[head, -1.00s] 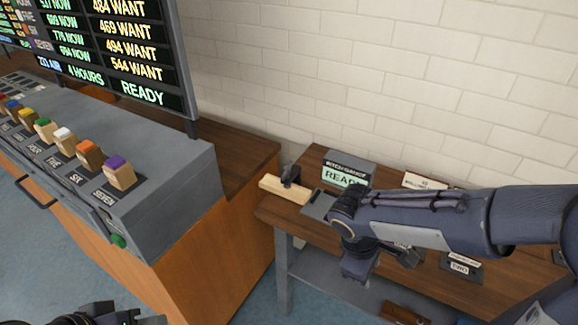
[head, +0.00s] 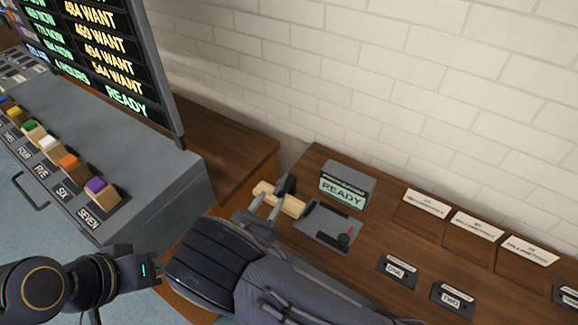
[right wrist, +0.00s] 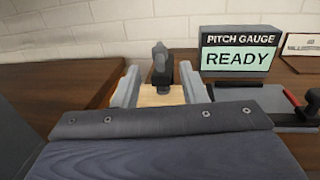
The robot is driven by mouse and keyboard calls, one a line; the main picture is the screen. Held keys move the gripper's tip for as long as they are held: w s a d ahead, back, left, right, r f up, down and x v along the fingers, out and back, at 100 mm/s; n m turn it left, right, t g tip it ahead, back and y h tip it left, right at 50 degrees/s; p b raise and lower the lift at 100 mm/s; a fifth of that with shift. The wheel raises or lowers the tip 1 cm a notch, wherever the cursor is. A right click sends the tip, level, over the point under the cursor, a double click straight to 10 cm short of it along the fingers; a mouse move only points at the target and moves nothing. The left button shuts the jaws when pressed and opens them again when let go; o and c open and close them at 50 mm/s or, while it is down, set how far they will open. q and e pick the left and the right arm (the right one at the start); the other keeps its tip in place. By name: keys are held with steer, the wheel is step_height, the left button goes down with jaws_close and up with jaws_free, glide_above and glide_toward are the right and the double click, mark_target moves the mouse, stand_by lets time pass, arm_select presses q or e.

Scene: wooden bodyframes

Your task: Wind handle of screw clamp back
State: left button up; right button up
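A small dark clamp (head: 288,184) stands upright on a pale wooden block (head: 292,206) at the back left of the wooden bench. In the right wrist view the clamp (right wrist: 160,64) is centred just beyond my fingers, with the block (right wrist: 161,96) below it. Its handle is too small to make out clearly. My right gripper (head: 265,206) is open. Its two grey fingers point at the block and clamp, one to each side in the wrist view (right wrist: 158,87). I cannot tell whether they touch. My left arm shows at the lower left; its gripper (head: 140,270) is not clear.
Labelled slots and plates lie along the bench (head: 400,228). A grey console (head: 150,170) stands left, and a brick wall behind.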

mark_target(279, 187)
steer(key=shift+w+r, duration=0.1)
steer(key=shift+w, duration=0.15)
steer(key=p+x, duration=0.2)
steer(key=x, duration=0.5)
steer(key=shift+d, duration=0.1)
steer(key=shift+c, duration=0.2)
jaws_close()
